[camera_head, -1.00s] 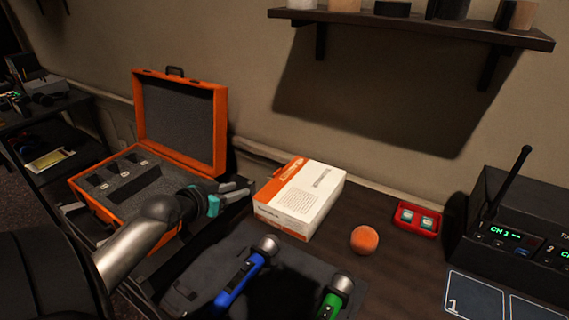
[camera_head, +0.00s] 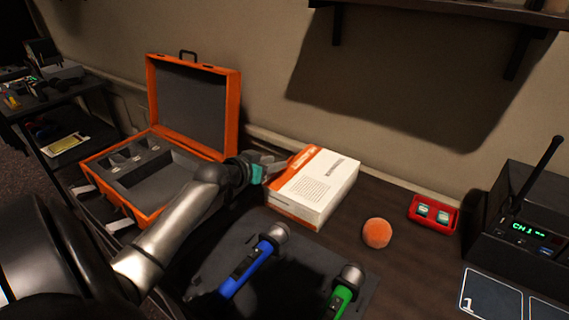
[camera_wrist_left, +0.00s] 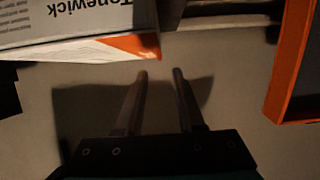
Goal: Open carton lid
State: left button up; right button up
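The carton (camera_head: 318,188) is a white box with an orange end band, lying on the desk beside the wall; its top looks closed. My left gripper (camera_head: 272,164) is at the carton's left rear, close to the orange end. In the left wrist view the carton (camera_wrist_left: 70,30) shows at the upper left with print on its face. The two fingers of my left gripper (camera_wrist_left: 159,74) are apart with nothing between them, just short of the carton's orange corner. I cannot tell from the head view whether a finger touches it. My right gripper is not in view.
An open orange case (camera_head: 125,210) with foam inside stands left of the carton; its edge also shows in the left wrist view (camera_wrist_left: 288,65). Blue (camera_head: 252,268) and green (camera_head: 343,295) microphones lie on a dark mat in front. An orange ball (camera_head: 377,233) and red tray (camera_head: 433,226) are to the right.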

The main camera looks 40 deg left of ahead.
aim_at(289, 159)
pick_arm(q)
jog(key=b+x, duration=0.1)
jog(key=x, duration=0.3)
jog(key=shift+w+f, duration=0.1)
jog(key=shift+w, duration=0.05)
jog(key=shift+w+f, duration=0.1)
jog(key=shift+w, duration=0.15)
jog(key=shift+w+f+b, duration=0.15)
jog(key=shift+w+b, duration=0.2)
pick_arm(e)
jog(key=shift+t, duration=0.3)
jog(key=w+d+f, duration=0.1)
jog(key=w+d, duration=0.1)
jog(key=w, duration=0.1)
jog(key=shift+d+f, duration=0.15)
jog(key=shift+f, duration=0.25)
pick_arm(q)
jog(key=shift+c, duration=0.3)
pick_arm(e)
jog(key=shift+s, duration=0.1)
pick_arm(q)
grip_shut()
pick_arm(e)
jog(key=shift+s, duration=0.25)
pick_arm(q)
jog(key=shift+a, duration=0.1)
